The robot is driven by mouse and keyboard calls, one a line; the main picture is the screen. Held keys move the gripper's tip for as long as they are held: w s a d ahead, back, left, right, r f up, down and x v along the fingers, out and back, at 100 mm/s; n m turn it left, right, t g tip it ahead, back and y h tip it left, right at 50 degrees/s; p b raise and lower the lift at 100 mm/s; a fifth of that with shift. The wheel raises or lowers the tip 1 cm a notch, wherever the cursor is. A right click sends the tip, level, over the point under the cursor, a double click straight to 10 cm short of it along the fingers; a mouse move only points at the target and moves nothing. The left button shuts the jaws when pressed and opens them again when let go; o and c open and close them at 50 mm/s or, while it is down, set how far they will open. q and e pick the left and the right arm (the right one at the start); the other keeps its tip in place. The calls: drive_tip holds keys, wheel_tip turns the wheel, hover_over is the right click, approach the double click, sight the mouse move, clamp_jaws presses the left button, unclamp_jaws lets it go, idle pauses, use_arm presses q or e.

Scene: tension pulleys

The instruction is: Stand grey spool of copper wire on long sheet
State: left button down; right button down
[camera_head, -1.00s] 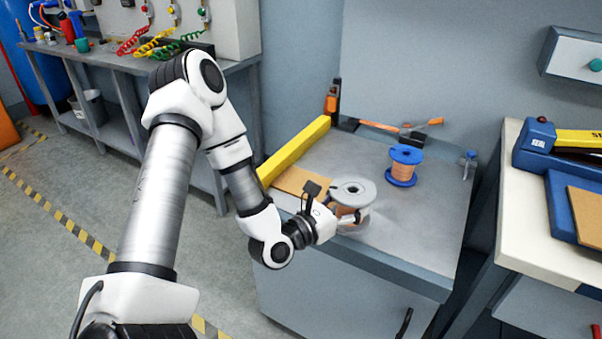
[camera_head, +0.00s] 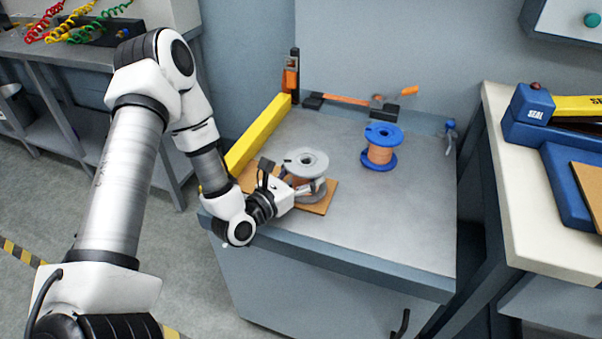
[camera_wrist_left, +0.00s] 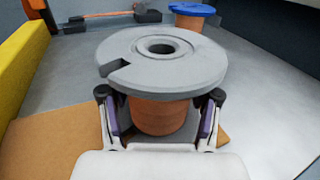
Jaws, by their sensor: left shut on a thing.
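The grey spool of copper wire (camera_head: 318,166) is upright near the front left of the grey table, over the brown sheet (camera_head: 318,208). My left gripper (camera_head: 299,187) is shut on its copper winding below the top flange. In the left wrist view the grey spool (camera_wrist_left: 190,68) fills the middle, with one finger on each side of the winding. The brown sheet (camera_wrist_left: 48,145) shows at left and under the spool there. The spool's lower flange is partly hidden by my gripper, and I cannot tell whether it touches the sheet. My right gripper is not in view.
A blue spool of copper wire (camera_head: 381,148) stands farther back right on the table. A yellow bar (camera_head: 258,134) runs along the left edge. An orange-handled tool (camera_head: 345,99) lies at the back. The table's right half (camera_head: 400,220) is clear in front.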

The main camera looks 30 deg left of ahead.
use_arm(q)
drive_tip(key=shift+r, duration=0.1)
drive_tip(key=shift+f, duration=0.2)
drive_tip(key=shift+c, duration=1.2)
unclamp_jaws()
drive_tip(key=shift+r, duration=0.1)
drive_tip(key=shift+s+r, duration=0.1)
drive_tip(key=shift+s, duration=0.05)
drive_tip(key=s+p, duration=0.1)
drive_tip(key=s, duration=0.2)
drive_tip(key=s+a, duration=0.1)
drive_tip(key=s, duration=0.3)
drive_tip(key=s+p, duration=0.1)
drive_tip(key=s, duration=0.3)
drive_tip(key=shift+s+a+r+p, duration=0.1)
drive_tip(key=shift+a+p, duration=0.25)
drive_tip(key=shift+a, duration=0.05)
drive_tip(key=shift+s, duration=0.25)
